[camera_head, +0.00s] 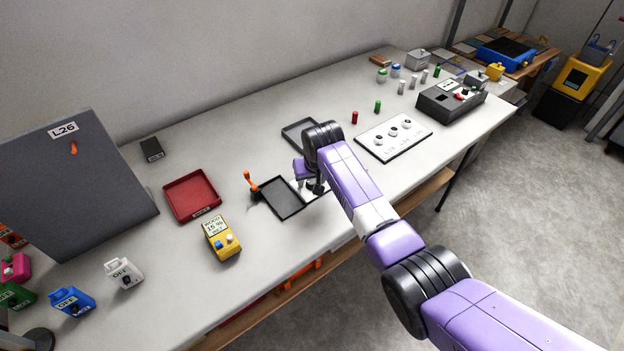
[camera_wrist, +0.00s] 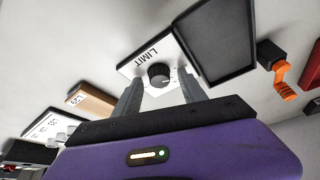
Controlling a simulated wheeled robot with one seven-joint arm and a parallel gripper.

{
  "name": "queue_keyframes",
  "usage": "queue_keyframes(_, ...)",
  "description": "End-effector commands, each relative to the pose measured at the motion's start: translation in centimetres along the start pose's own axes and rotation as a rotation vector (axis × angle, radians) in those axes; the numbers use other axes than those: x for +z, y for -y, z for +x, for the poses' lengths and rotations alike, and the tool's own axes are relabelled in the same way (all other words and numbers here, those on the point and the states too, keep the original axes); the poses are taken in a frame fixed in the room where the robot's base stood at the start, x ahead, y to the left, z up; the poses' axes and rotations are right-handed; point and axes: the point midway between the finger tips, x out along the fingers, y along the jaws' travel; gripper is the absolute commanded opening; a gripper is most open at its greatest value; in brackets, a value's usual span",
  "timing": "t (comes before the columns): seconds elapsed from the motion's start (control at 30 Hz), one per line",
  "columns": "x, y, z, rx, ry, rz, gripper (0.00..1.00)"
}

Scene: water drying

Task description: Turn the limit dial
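The limit dial (camera_wrist: 159,75) is a round black knob on a white plate (camera_wrist: 140,62) marked LIMIT, seen in the wrist view. My gripper (camera_wrist: 162,88) is open, with one grey finger on each side of the dial. A gap shows between each finger and the knob in that view; whether either touches it is hard to tell. In the head view, my gripper (camera_head: 312,188) is over the plate at the table's middle, and my arm hides part of the plate.
A black tray (camera_head: 282,213) adjoins the plate, with an orange-handled lever (camera_head: 251,182) beside it. A red tray (camera_head: 168,189) and a yellow meter (camera_head: 235,247) stand to the left. A white panel with several knobs (camera_head: 373,148) lies to the right.

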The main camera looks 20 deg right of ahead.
Motion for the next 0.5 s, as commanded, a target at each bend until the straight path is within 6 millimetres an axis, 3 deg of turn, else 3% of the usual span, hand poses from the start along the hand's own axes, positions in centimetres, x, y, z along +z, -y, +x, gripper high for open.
queue_keyframes(0.03, 0.01, 0.00, 0.00, 0.000, 0.000, 0.000, 0.38)
queue_keyframes(0.23, 0.02, -0.01, 0.00, 0.000, 0.000, 0.000, 0.00)
queue_keyframes(0.5, 0.03, 0.05, 0.00, 0.005, 0.001, 0.015, 0.00)
